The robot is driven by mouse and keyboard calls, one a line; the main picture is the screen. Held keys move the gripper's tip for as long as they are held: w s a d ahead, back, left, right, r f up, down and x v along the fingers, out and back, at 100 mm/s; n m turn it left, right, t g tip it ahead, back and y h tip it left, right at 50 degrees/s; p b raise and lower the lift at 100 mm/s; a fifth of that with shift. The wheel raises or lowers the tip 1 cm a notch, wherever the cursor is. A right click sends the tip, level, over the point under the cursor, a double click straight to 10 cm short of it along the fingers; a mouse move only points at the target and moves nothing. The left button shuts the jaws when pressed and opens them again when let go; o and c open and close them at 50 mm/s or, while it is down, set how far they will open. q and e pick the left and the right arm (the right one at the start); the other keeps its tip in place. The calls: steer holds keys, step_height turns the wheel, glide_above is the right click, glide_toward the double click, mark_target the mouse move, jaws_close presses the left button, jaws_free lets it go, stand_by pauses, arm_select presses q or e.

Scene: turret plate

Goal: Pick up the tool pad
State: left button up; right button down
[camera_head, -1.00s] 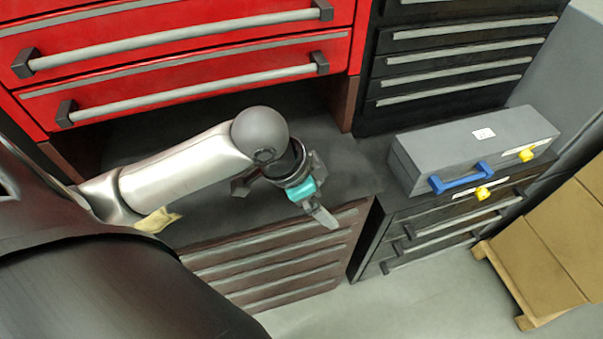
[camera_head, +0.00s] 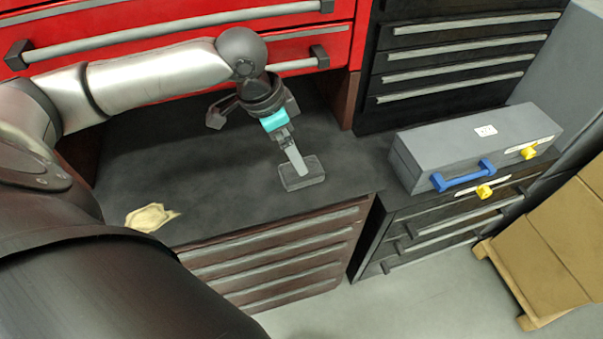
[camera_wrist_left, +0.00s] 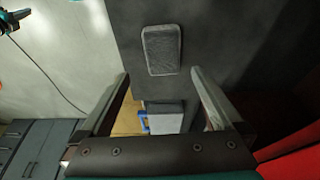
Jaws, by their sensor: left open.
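The tool pad (camera_head: 303,176), a small dark grey rectangular block with a lighter rim, lies on the dark counter top (camera_head: 215,200) near its front right corner. My left gripper (camera_head: 296,160) hangs over the pad in the head view, with a fingertip overlapping its far edge there. In the left wrist view the pad (camera_wrist_left: 161,50) shows whole, ahead of the two spread fingers (camera_wrist_left: 160,85), with nothing between them. The left gripper is open and empty. My right gripper is not in view.
A crumpled tan cloth (camera_head: 150,217) lies on the counter's left front. Red drawers (camera_head: 180,30) rise behind the counter. A grey toolbox (camera_head: 470,145) with a blue handle stands on the black cabinet to the right. Cardboard boxes (camera_head: 550,230) sit on a pallet at far right.

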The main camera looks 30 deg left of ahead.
mark_target(291, 180)
arm_select(q)
steer(key=x, duration=0.2)
steer(key=b+x, duration=0.1)
steer(key=x, duration=0.5)
steer(key=shift+a, duration=0.3)
steer(key=shift+f, duration=0.25)
stand_by(0.6)
steer(key=c, duration=1.3)
